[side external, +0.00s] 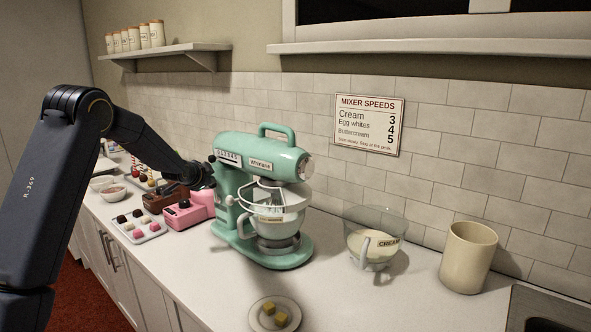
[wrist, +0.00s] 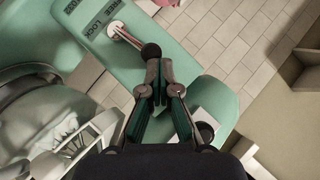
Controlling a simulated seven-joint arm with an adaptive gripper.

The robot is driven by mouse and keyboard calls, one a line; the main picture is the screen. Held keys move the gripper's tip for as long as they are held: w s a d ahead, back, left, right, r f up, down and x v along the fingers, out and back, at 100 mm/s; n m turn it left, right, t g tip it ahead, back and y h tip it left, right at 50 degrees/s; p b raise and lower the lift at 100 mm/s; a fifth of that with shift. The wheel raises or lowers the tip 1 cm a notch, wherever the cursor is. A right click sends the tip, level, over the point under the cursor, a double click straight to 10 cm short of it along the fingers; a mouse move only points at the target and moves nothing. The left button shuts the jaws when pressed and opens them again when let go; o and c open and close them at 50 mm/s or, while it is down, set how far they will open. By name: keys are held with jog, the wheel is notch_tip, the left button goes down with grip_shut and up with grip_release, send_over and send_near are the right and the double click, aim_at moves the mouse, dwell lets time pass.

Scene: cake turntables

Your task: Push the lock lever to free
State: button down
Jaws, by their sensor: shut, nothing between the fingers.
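The mint green stand mixer (side external: 235,185) stands on the counter in the side view. Its side fills much of the wrist view. There the lock lever (wrist: 130,40) is a short metal arm with a black ball knob, beside a plate marked FREE and LOCK (wrist: 101,18). The knob end points away from the plate, toward my gripper. My gripper (wrist: 158,72) is shut and empty, its fingertips right by the knob; I cannot tell whether they touch it. In the side view my gripper (side external: 203,177) is at the left side of the mixer head.
A pink box (side external: 185,215) and a tray of sweets (side external: 133,226) lie left of the mixer. A glass jug of cream (side external: 374,240), a beige canister (side external: 467,257) and a small plate (side external: 260,317) are to the right and front. Counter between them is clear.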

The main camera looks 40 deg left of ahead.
jog(key=shift+a, duration=0.25)
jog(key=shift+r, duration=0.8)
jog(key=a+r+v, duration=0.1)
jog(key=v, duration=0.8)
jog(key=shift+s+r, duration=0.35)
jog(key=shift+r, duration=0.1)
jog(key=shift+a, duration=0.1)
